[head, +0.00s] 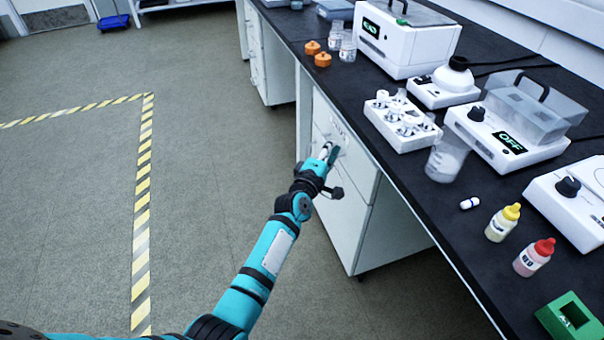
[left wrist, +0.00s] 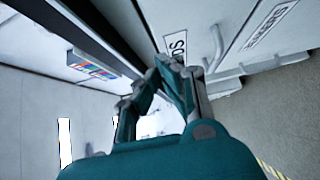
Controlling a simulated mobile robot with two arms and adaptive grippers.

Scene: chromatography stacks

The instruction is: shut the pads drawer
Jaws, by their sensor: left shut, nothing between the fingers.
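The pads drawer (head: 352,158) is in the white drawer unit under the dark bench, at the middle of the head view. In the left wrist view its front (left wrist: 200,20) carries a small, partly hidden label (left wrist: 177,46) and a bar handle (left wrist: 216,42). My left gripper (head: 330,152) is at the upper front of this unit; its fingers are shut and empty. In the left wrist view the fingertips (left wrist: 172,66) are close to the front, beside the label. I cannot tell whether they touch it, or how far the drawer stands out.
A lower drawer with a label (left wrist: 270,26) and handle (left wrist: 262,66) is beside it in the left wrist view. On the bench (head: 455,212) stand a white vial rack (head: 402,122), orange caps (head: 322,60), instruments and dropper bottles (head: 502,224). The floor at left is clear, with striped tape (head: 142,190).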

